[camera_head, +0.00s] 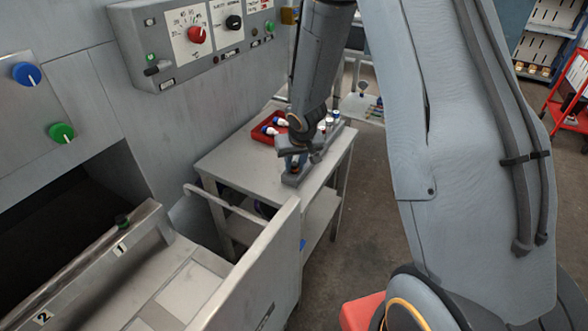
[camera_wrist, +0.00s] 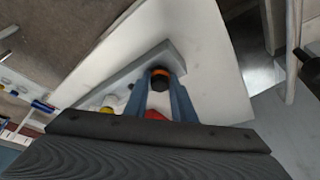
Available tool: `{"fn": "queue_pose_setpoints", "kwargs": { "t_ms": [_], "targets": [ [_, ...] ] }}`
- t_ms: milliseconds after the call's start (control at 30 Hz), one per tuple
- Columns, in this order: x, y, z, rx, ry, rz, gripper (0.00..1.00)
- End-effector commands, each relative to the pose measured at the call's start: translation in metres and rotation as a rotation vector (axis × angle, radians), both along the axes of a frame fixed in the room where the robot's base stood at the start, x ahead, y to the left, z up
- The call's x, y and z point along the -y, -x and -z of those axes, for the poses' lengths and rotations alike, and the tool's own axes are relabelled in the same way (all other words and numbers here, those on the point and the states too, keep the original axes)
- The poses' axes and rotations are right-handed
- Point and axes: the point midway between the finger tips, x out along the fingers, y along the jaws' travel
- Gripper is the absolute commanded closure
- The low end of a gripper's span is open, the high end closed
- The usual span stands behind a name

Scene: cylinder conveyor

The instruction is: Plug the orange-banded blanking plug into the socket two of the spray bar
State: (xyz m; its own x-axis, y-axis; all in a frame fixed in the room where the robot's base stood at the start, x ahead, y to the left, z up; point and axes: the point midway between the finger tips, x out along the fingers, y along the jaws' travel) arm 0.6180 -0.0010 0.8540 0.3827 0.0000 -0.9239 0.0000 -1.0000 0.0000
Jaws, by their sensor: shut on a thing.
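The orange-banded blanking plug (camera_wrist: 159,73), dark-topped with an orange ring, is between the blue fingertips of my gripper (camera_wrist: 160,84) in the wrist view. My gripper (camera_head: 294,163) is shut on it, low over the near end of the spray bar. The spray bar (camera_head: 290,181) is a long grey block on the small table; it also shows in the wrist view (camera_wrist: 123,76). My gripper and wrist hide part of the bar. I cannot tell whether the plug sits in a socket or just above one, nor which socket is number two.
A red tray (camera_head: 260,137) with white-and-blue pieces lies on the grey table (camera_head: 232,162), left of my gripper. A metal panel (camera_head: 262,262) stands in front of the table. A control box (camera_head: 150,43) hangs on the wall. The table's near left part is clear.

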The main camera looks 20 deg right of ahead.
Motion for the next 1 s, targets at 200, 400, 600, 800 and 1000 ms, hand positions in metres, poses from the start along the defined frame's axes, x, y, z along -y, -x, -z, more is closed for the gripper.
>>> {"fn": "queue_pose_setpoints", "kwargs": {
  "t_ms": [200, 400, 600, 800, 1000],
  "targets": [
    [0.000, 0.000, 0.000, 0.000, 0.000, 0.000, 0.98],
    [0.000, 0.000, -0.005, 0.000, 0.000, 0.000, 0.98],
    [0.000, 0.001, -0.016, 0.000, 0.000, 0.000, 0.98],
    [0.000, 0.001, -0.030, 0.000, 0.000, -0.001, 0.98],
    [0.000, 0.001, -0.045, 0.000, 0.000, 0.000, 0.99]
  ]
}}
